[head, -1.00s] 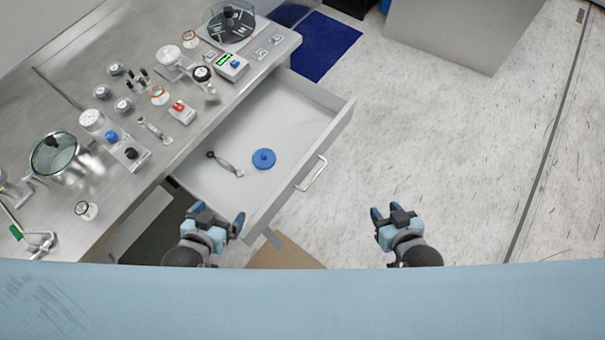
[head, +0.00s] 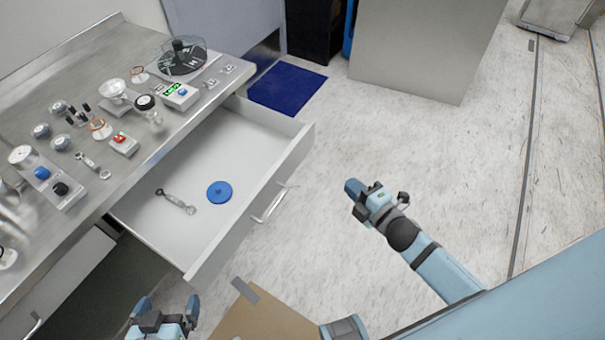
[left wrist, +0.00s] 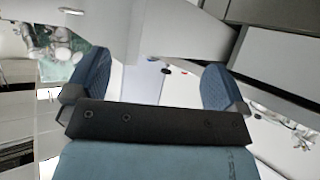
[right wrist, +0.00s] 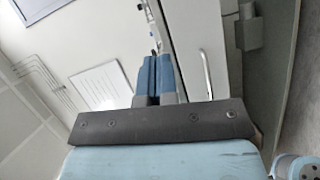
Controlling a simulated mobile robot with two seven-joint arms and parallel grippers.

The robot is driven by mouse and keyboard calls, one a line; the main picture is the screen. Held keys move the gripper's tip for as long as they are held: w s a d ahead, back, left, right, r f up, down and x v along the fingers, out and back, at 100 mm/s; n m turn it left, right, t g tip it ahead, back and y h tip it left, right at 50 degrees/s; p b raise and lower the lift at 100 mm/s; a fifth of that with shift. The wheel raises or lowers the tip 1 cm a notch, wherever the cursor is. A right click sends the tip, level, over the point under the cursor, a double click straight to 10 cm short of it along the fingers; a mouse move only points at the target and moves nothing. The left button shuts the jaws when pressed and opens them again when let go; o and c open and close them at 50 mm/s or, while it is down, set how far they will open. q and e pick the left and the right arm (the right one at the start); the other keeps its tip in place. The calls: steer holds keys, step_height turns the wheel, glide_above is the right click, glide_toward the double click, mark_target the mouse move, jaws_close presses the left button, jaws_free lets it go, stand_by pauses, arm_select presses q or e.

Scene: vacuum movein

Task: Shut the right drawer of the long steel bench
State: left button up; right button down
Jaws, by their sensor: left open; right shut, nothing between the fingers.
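The right drawer (head: 262,135) of the long steel bench (head: 70,205) stands pulled far out, with its handle (head: 268,204) on the front panel. Inside lie a blue round lid (head: 219,192) and a small metal wrench-like tool (head: 176,201). My right gripper (head: 352,189) is shut and empty, out over the floor in front of the drawer, apart from the handle. It also shows shut in the right wrist view (right wrist: 157,62), with a handle (right wrist: 207,75) on a pale panel beyond. My left gripper (head: 166,303) is open and empty near the drawer's near corner; its spread fingers show in the left wrist view (left wrist: 150,80).
Knobs, gauges and a round dark device (head: 183,58) stand on the bench top. A cardboard box (head: 255,318) is on the floor near the drawer. A blue mat (head: 288,87) and a grey cabinet (head: 425,45) are farther back.

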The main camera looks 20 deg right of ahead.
steer(key=w+d+f+n+y+b, duration=0.2)
steer(key=w+f+n+y+b, duration=0.15)
steer(key=n+b, duration=0.45)
steer(key=n+g+y+b, duration=0.25)
steer(key=n+b, duration=0.35)
steer(key=n, duration=1)
glide_toward(303, 151)
steer(key=shift+y, duration=0.4)
steer(key=x, duration=0.7)
steer(key=shift+w+a+f, duration=0.1)
steer(key=shift+w, duration=0.15)
arm_select(q)
step_height(303, 151, down, 9)
steer(key=d+h, duration=0.1)
steer(key=shift+w+d+t, duration=0.2)
steer(key=shift+w+t, duration=0.2)
steer(key=shift+r, duration=0.1)
